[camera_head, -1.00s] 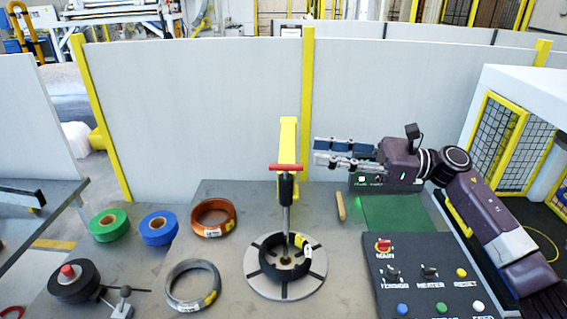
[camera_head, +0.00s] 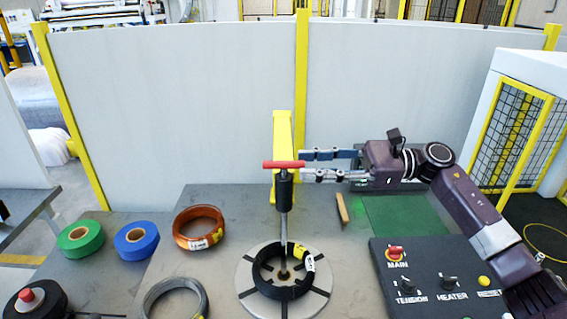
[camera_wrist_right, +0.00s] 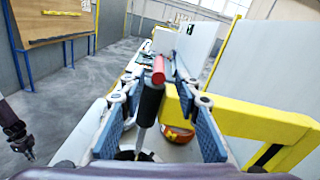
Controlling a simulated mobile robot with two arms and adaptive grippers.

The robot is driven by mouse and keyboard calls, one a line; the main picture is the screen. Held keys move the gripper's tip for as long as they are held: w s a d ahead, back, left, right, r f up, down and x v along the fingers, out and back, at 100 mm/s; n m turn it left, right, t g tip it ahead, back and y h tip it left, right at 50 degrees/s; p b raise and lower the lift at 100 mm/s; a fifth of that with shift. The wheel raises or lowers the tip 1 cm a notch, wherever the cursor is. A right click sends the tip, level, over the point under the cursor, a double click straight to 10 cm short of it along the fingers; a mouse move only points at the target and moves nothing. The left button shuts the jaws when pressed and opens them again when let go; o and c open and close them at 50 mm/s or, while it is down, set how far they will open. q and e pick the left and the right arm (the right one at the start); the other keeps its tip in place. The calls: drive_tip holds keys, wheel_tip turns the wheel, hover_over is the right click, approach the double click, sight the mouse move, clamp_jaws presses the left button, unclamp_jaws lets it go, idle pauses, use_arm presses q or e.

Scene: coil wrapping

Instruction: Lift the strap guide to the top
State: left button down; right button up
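The guide on the stand has a red crossbar (camera_head: 283,164), a black sleeve (camera_head: 284,188) and a thin metal rod (camera_head: 284,230) going down into a dark coil (camera_head: 275,287) on a round slotted plate (camera_head: 249,302). I take this to be the strap guide. My right gripper (camera_head: 303,165) is open, just right of the black sleeve. In the right wrist view, the sleeve (camera_wrist_right: 149,103) shows between the spread fingers; contact cannot be told. A dark part at that view's left edge looks like my left gripper (camera_wrist_right: 22,143); its fingers are unclear.
A yellow post (camera_head: 283,125) stands close behind the guide. Green tape (camera_head: 69,246), blue tape (camera_head: 125,247) and a copper coil (camera_head: 186,241) lie to the left. A control panel (camera_head: 440,255) is front right. A wooden piece (camera_head: 342,209) lies below my right gripper.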

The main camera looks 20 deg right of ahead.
sight(284, 164)
drive_tip(key=p+x, duration=0.1)
drive_tip(key=x, duration=0.1)
drive_tip(key=p+x, duration=0.1)
drive_tip(key=x, duration=0.2)
drive_tip(key=shift+s+a+r, duration=0.1)
drive_tip(key=shift+a+r, duration=0.05)
drive_tip(key=shift+r, duration=0.1)
drive_tip(key=shift+a+f+p, duration=0.15)
drive_tip(key=shift+a+p, duration=0.15)
drive_tip(key=shift+a, duration=0.05)
drive_tip(key=shift+c, duration=0.2)
clamp_jaws()
